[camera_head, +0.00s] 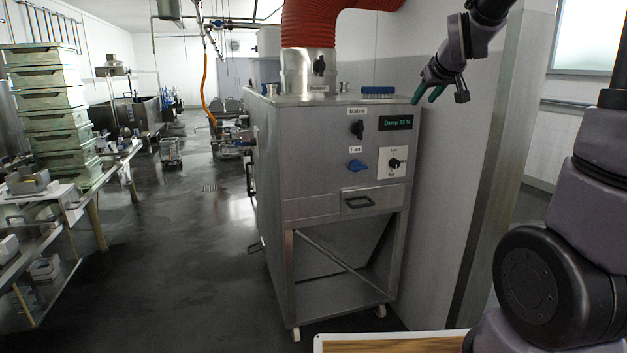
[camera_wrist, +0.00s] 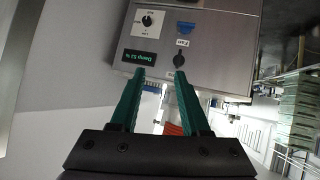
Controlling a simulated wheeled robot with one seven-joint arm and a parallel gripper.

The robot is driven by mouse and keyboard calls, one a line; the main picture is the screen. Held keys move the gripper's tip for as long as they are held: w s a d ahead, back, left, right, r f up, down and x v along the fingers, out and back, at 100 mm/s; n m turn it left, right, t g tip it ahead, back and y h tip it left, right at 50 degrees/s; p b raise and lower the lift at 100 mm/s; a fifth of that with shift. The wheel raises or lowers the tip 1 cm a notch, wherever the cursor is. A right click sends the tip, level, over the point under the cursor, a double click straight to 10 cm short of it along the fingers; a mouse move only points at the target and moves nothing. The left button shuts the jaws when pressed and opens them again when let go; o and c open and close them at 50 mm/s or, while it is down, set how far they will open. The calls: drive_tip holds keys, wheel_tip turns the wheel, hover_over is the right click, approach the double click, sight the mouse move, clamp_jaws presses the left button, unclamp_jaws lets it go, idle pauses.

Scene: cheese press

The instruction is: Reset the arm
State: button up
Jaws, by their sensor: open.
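My gripper (camera_head: 428,94) is up at the right of the steel cabinet (camera_head: 335,150), near its top right edge. In the wrist view my gripper (camera_wrist: 160,74) has its two green fingers spread apart with nothing between them. The cabinet front also carries a black switch (camera_head: 357,128), a blue knob (camera_head: 357,165), a black dial (camera_head: 394,163) and a drawer with a handle (camera_head: 358,202). I cannot tell whether the fingers touch the cabinet; they look apart from it.
A thick red duct (camera_head: 305,22) rises from the cabinet top, where a blue brush-like item (camera_head: 378,91) lies. A pale wall (camera_head: 450,190) stands right of the cabinet. Stacked green crates (camera_head: 48,100) stand on a table at left. The floor (camera_head: 180,255) between is clear.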

drive_tip(key=s+a+m+g+y, duration=0.1)
drive_tip(key=s+a+m+g, duration=0.1)
drive_tip(key=s, duration=1.2)
drive_tip(key=s+a+f+m+g+y, duration=0.1)
drive_tip(key=s+m, duration=0.3)
drive_tip(key=s, duration=1)
drive_tip(key=shift+s+a+g, duration=0.25)
drive_tip(key=shift+a+g, duration=0.25)
drive_tip(key=shift+a, duration=0.25)
drive_tip(key=shift+w, duration=0.1)
